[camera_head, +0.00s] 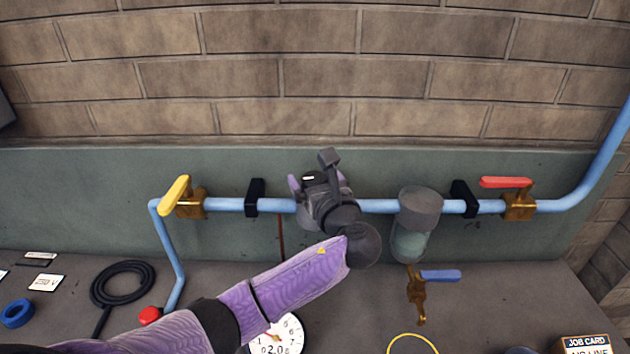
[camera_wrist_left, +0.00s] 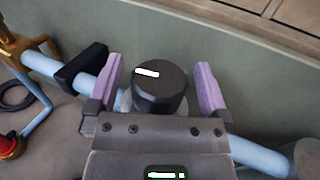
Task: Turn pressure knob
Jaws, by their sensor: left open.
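The pressure knob (camera_wrist_left: 160,92) is dark, round and faceted, with a white mark on top. In the left wrist view it stands between the two purple fingers of my left gripper (camera_wrist_left: 160,76). The gripper is open, with a visible gap on each side of the knob. In the head view my left gripper (camera_head: 317,182) is over the blue pipe, and only a bit of the knob (camera_head: 308,178) shows beside it. A round white gauge (camera_head: 287,335) is partly hidden behind my arm. My right gripper is not in view.
The blue pipe (camera_head: 225,204) runs along the green wall panel. It carries a yellow lever (camera_head: 176,194) at left, a filter bowl (camera_head: 412,240), a blue lever (camera_head: 440,276) and a red lever (camera_head: 505,182) at right. A black hose coil (camera_head: 122,264) lies at left.

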